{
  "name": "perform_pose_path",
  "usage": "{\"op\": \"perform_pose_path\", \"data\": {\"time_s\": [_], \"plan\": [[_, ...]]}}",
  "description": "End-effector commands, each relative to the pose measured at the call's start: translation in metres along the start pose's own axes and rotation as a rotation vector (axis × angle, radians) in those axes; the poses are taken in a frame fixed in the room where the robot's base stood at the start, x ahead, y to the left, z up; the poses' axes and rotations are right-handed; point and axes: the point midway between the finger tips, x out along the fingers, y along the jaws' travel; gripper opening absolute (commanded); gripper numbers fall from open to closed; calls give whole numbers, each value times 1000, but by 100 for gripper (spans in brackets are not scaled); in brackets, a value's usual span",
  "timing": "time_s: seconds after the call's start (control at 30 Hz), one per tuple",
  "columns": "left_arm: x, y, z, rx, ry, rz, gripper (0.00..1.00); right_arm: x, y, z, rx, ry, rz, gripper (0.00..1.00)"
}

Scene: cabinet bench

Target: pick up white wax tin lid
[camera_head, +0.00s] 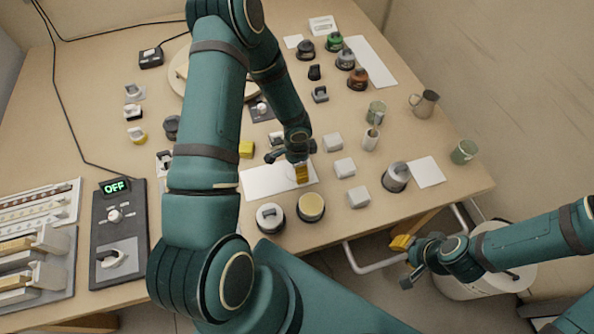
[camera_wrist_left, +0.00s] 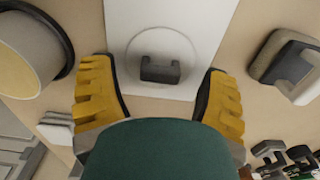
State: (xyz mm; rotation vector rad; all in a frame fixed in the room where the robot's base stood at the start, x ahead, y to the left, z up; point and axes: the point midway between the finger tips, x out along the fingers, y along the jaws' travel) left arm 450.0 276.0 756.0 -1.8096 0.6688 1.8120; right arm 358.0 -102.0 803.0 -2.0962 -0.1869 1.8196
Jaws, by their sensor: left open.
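The white lid (camera_wrist_left: 163,42) is a pale round disc with a dark grey handle on top. It lies on a white sheet (camera_head: 262,182), and its outline is faint against it. In the head view my gripper mostly hides the lid. My left gripper (camera_head: 301,176) is over the right part of the sheet, pointing down. In the left wrist view its yellow fingers (camera_wrist_left: 162,88) are wide apart, with the handle between and just beyond their tips, not touched. An open tin with yellowish wax (camera_head: 311,206) stands close by on the front side. My right gripper (camera_head: 405,265) hangs beyond the bench's front edge.
A grey-topped round tin (camera_head: 270,216) stands beside the wax tin. Several pale blocks (camera_head: 345,167) stand right of the sheet. A control panel (camera_head: 118,235) reading OFF is at the left. Jars (camera_head: 357,79) and a second white sheet (camera_head: 372,62) are at the back.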

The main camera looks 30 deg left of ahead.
Motion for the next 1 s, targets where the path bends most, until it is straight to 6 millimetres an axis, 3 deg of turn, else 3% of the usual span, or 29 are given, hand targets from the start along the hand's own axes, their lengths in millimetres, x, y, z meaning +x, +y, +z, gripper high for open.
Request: {"op": "perform_pose_path", "data": {"time_s": [0.33,0.37,0.5,0.8,1.0], "plan": [[8,0,0,0,1,-1,76,2,1,1,-1,-2,0,34],[8,0,0,0,1,-1,69,2,1,1,-1,-2,0,34],[8,0,0,-1,1,-1,21,2,1,1,0,-2,0,34],[8,0,0,-1,1,0,15,2,1,1,0,-1,0,34],[8,0,0,-1,1,0,17,2,1,1,0,-1,0,34]]}}
